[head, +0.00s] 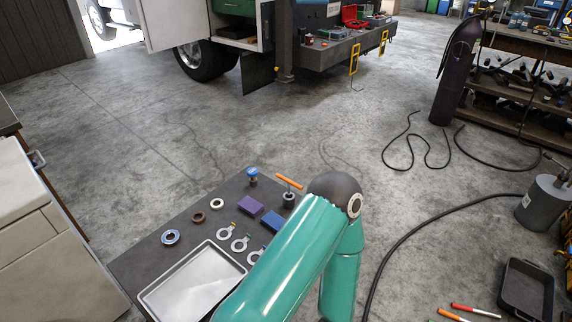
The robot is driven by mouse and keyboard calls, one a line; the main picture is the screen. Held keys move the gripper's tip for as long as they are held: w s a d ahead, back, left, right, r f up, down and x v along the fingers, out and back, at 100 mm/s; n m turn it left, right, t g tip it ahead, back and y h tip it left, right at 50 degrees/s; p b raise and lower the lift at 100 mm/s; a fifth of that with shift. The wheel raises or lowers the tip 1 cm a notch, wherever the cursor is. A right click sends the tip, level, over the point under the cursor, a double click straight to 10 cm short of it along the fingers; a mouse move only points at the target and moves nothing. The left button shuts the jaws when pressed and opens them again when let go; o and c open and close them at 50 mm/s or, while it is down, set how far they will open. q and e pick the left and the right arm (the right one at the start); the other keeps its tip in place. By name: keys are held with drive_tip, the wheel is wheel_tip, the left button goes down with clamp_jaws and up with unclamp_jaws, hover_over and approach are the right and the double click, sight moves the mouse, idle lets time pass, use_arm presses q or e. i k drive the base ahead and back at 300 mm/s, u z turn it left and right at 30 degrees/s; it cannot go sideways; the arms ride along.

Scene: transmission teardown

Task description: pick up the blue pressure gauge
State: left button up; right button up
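The item that looks like the blue pressure gauge (252,173) stands at the far corner of the dark work table (190,205). It has a blue top on a dark lower part, and its details are too small to make out. One of my teal arms crosses the front of the table, its elbow just right of the table's far end. Its lower link goes down out of the picture, so its gripper is hidden. Neither of my grippers is in view.
Beside the gauge stands a dark cylinder (289,199) with an orange bar (289,182) above it. A purple block (249,204), a blue block (263,224), several rings and a metal tray (193,281) lie nearer. A white cabinet (50,235) stands left.

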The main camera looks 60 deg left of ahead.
sight(251, 173)
drive_tip(key=u, duration=0.45)
drive_tip(key=i, duration=1.2)
drive_tip(key=u, duration=0.95)
drive_tip(key=k, duration=0.8)
drive_tip(key=u, duration=0.2)
drive_tip(key=i, duration=0.85)
drive_tip(key=z, duration=0.05)
